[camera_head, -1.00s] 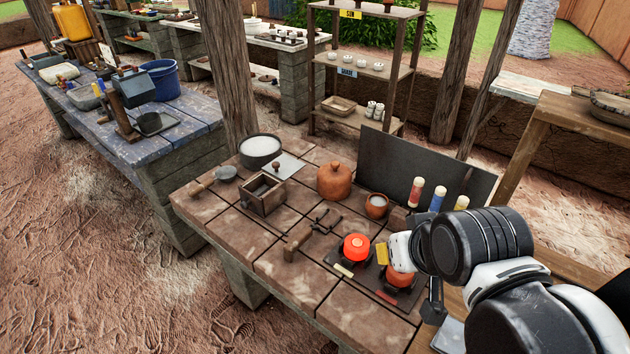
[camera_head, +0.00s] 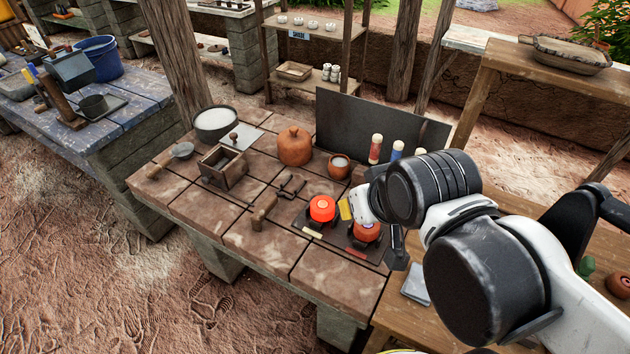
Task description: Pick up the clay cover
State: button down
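A round orange-brown clay piece with a small knob on top (camera_head: 295,147) stands upright on the tiled worktable (camera_head: 205,210); it may be the clay cover. Two smaller orange pieces stand on dark bases in front of it, one glowing red (camera_head: 322,208) and one duller (camera_head: 367,231). My gripper (camera_head: 376,226) is over the table's right part, close to the duller piece, right of and nearer than the knobbed clay piece. My arm hides most of it. I cannot tell its opening or whether it touches anything.
A small clay cup (camera_head: 339,167) stands beside the knobbed piece. A dark upright panel (camera_head: 385,135) and several colored tubes (camera_head: 375,149) are behind. A white-filled bowl (camera_head: 215,122), wooden box (camera_head: 222,168) and tongs (camera_head: 275,203) are to the left. The front tiles are clear.

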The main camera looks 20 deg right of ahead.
aim_at(294, 144)
jog(key=i+j, duration=0.3)
jog(key=j, duration=0.2)
jog(key=i+j+u, duration=0.1)
jog(key=i+j, duration=0.25)
jog(key=j, duration=0.15)
jog(key=i+j, duration=0.35)
jog(key=j, duration=0.15)
